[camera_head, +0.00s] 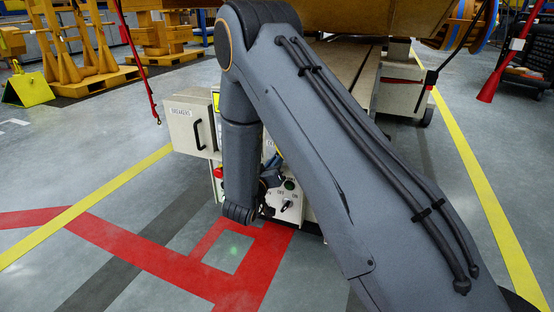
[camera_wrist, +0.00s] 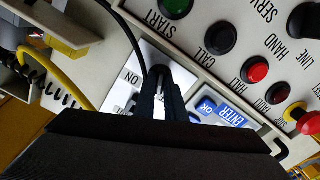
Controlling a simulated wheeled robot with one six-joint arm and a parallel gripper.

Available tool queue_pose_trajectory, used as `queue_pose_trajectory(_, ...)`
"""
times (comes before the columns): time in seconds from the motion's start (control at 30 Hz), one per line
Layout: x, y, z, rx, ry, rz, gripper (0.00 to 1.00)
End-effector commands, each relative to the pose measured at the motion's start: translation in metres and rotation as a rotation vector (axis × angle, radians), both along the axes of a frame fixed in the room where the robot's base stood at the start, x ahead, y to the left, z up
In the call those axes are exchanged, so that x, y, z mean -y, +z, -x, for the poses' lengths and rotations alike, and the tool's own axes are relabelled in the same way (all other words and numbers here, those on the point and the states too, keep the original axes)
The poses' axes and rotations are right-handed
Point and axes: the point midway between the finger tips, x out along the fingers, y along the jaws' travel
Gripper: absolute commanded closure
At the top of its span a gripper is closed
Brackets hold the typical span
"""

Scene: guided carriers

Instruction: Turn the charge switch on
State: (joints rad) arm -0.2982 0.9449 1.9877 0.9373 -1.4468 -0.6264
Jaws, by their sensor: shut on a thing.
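In the wrist view, the charge switch is a small metal lever (camera_wrist: 160,98) on a pale plate (camera_wrist: 148,58) with the word ON printed beside it. My gripper (camera_wrist: 161,80) has its dark fingers closed around the lever. The fingers hide most of the lever, so I cannot tell its exact setting. In the head view, my gripper (camera_head: 268,178) is at the carrier's control box and is mostly hidden behind my arm. The box has a white face (camera_head: 288,208) with a small dark knob.
The wrist view shows a green START button (camera_wrist: 174,5), a black CALL button (camera_wrist: 221,38), red buttons (camera_wrist: 255,70), a blue key (camera_wrist: 206,107) and a yellow cable (camera_wrist: 45,75) nearby. A cabinet with a handle (camera_head: 178,128) stands left of my arm.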

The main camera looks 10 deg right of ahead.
Motion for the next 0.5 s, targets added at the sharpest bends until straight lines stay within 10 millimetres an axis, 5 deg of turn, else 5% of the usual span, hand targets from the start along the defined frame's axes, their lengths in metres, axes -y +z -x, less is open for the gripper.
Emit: queue_pose_trajectory(0.5, -0.0003, 0.0020, 0.0012, 0.245, 0.001, -0.343, 1.00)
